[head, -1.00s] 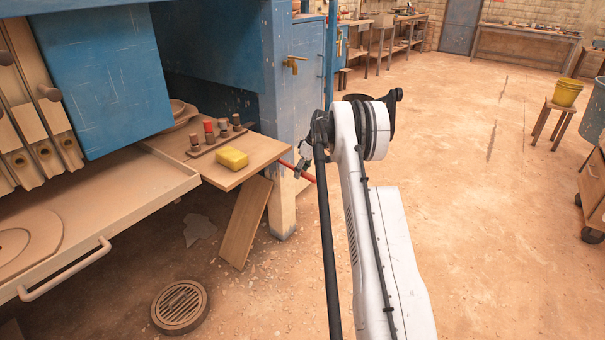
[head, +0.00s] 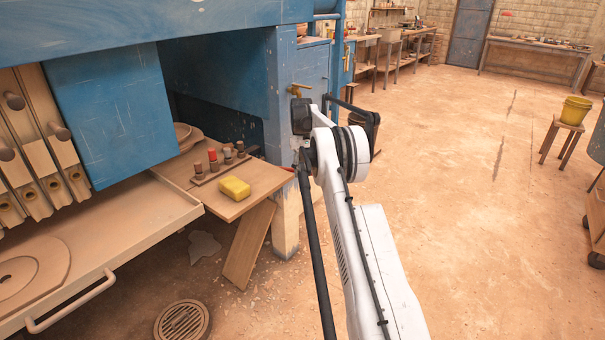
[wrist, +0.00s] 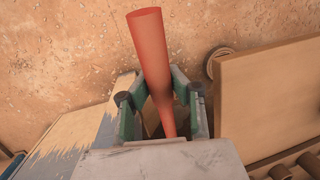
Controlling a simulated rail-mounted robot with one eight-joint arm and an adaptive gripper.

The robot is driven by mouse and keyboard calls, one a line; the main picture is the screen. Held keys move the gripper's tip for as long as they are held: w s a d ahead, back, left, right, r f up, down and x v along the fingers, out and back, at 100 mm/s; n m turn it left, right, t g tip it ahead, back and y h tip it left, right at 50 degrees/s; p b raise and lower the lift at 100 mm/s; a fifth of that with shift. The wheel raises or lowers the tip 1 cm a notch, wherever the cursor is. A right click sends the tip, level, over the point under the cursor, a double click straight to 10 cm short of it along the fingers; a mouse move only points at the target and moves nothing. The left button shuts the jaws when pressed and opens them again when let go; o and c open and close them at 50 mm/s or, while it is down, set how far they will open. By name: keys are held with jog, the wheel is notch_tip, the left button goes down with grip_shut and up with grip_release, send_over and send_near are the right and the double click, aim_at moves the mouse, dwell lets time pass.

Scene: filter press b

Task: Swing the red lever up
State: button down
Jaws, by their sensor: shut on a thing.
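The red lever (wrist: 152,60) is a smooth round bar in the wrist view, running from between my fingers toward the top of the picture. My gripper (wrist: 160,105) has its green-edged fingers on both sides of the lever and is shut on it. The lever's lower end is hidden by the grey block at the bottom of that view. In the head view my white arm reaches to the blue press's corner post, and its wrist hides the gripper and most or all of the lever.
A wooden shelf (head: 245,205) left of my wrist carries a yellow sponge (head: 235,187) and several small pegs. A brass handle (head: 299,89) is on the blue cabinet behind my wrist. A floor drain (head: 182,321) lies in front.

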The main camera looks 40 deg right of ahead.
jog(key=shift+w+r, duration=0.15)
jog(key=shift+r, duration=0.2)
jog(key=c, duration=1.7)
grip_release()
jog(key=shift+r, duration=0.1)
jog(key=shift+o, duration=1.1)
jog(key=shift+f, duration=0.2)
jog(key=v, duration=0.7)
jog(key=shift+r, duration=0.3)
